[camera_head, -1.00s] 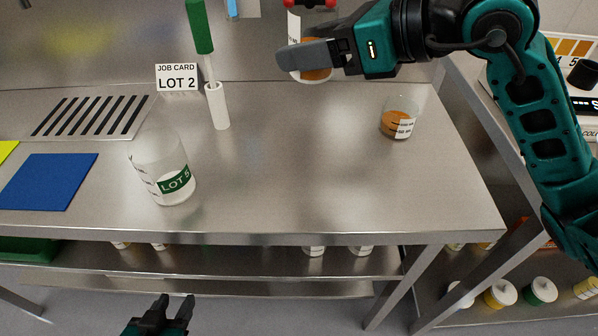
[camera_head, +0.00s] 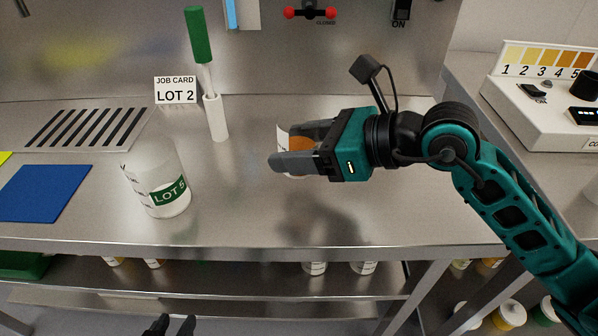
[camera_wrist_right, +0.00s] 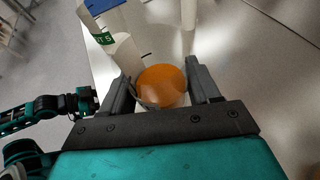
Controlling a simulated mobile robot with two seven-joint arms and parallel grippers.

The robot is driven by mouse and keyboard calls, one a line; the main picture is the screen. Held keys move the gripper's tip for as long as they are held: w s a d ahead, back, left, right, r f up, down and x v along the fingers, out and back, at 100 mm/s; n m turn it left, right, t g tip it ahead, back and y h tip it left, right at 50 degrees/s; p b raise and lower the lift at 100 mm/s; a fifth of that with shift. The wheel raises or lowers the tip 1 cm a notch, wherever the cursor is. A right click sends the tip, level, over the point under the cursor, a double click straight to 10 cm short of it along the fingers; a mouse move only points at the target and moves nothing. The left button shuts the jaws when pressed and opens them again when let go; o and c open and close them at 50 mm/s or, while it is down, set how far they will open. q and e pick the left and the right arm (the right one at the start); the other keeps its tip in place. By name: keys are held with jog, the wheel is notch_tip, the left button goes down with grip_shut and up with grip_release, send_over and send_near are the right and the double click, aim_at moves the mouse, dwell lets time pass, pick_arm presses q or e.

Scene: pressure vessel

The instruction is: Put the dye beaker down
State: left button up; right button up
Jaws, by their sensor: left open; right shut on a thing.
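The dye beaker (camera_head: 299,143), clear with orange liquid and a white label, is between the fingers of my right gripper (camera_head: 290,158), which is shut on it. In the right wrist view the beaker (camera_wrist_right: 160,86) sits between both fingertips, its orange surface facing the camera. It is over the middle of the steel bench (camera_head: 250,215); the fingers cover its lower part, so I cannot tell whether it touches the bench. My left gripper (camera_head: 175,326) is open and empty, low in front of the bench, partly cut off by the bottom edge.
A blue mat (camera_head: 42,193) lies at left. Bench front centre is clear.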

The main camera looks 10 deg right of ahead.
aim_at(299, 189)
notch_tip(299, 189, down, 4)
jog(key=shift+f+b, duration=0.1)
jog(key=shift+b, duration=0.35)
jog(key=shift+f, duration=0.4)
jog(key=o, duration=1.1)
jog(key=shift+c, duration=0.2)
pick_arm(q)
jog(key=shift+w+d+f, duration=0.15)
jog(key=shift+d+f, duration=0.05)
jog(key=shift+d, duration=0.05)
jog(key=shift+r, duration=0.1)
pick_arm(e)
jog(key=shift+r, duration=0.2)
